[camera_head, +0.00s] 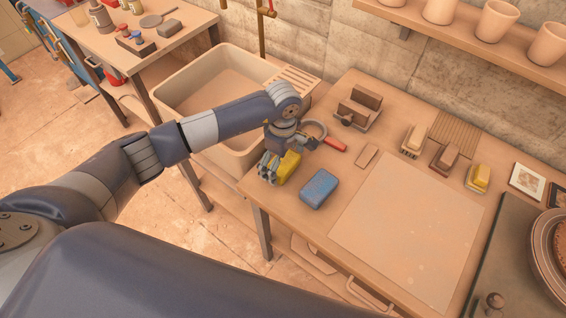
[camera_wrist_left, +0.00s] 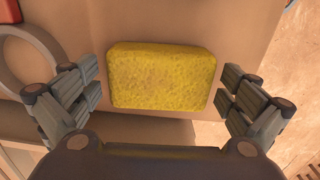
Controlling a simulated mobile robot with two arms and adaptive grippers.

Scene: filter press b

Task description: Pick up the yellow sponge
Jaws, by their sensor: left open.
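The yellow sponge (camera_head: 289,167) lies near the left corner of the worktable, partly hidden by my left gripper (camera_head: 278,167) in the head view. In the left wrist view the sponge (camera_wrist_left: 161,76) is a textured yellow block between the two fingers. My left gripper (camera_wrist_left: 160,105) is open, with a finger on each side of the sponge and a visible gap at both sides. My right gripper is not in view.
A blue sponge (camera_head: 319,188) lies just right of the yellow one. A pale board (camera_head: 410,225) covers the table's middle. Several brushes stand behind, and a large sink (camera_head: 175,103) is at left.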

